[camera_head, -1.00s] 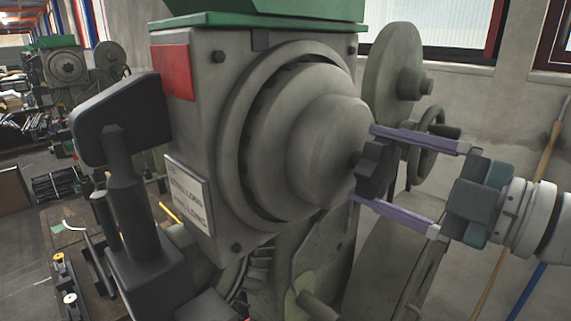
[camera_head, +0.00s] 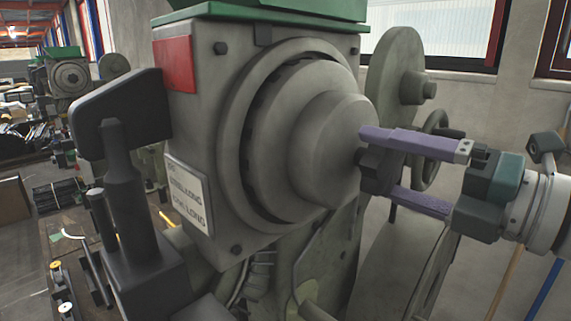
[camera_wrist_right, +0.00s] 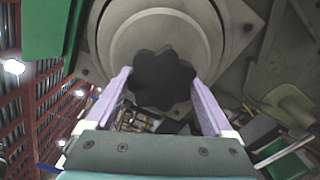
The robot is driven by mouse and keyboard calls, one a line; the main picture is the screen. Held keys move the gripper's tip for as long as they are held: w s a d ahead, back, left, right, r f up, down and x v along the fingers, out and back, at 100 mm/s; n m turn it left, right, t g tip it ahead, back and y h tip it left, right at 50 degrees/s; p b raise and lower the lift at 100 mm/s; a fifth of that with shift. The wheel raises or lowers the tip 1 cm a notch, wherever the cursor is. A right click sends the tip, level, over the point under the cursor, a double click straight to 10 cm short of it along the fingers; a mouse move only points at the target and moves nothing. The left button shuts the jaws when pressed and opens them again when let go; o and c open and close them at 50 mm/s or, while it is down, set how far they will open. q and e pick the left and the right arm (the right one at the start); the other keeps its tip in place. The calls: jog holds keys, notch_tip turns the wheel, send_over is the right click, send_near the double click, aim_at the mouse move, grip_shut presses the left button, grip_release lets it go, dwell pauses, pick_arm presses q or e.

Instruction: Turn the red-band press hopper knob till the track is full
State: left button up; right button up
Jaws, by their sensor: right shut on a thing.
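The press (camera_head: 220,110) with a red band (camera_head: 173,65) on its upper left front fills the middle of the head view. Its round stepped hopper (camera_head: 315,150) faces right and carries a dark lobed knob (camera_head: 369,168) at its centre. My right gripper (camera_head: 377,163) comes in from the right and is shut on the knob, one purple finger on each side. The right wrist view shows the dark knob (camera_wrist_right: 164,80) between the two fingers (camera_wrist_right: 158,92). The knob is partly hidden by the fingers in the head view. The track's fill cannot be made out. My left gripper is not in view.
A dark lever-like block (camera_head: 120,110) stands close at the front left of the press. A handwheel (camera_head: 432,150) and a large grey disc (camera_head: 396,75) are behind the gripper. A bench with small parts (camera_head: 60,280) lies at lower left.

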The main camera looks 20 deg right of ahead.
jog(key=shift+n, duration=0.4)
jog(key=o, duration=1.1)
jog(key=shift+s+f, duration=0.1)
jog(key=shift+s, duration=0.1)
jog(key=b+v, duration=0.4)
jog(key=v, duration=0.5)
jog(key=shift+s, duration=0.3)
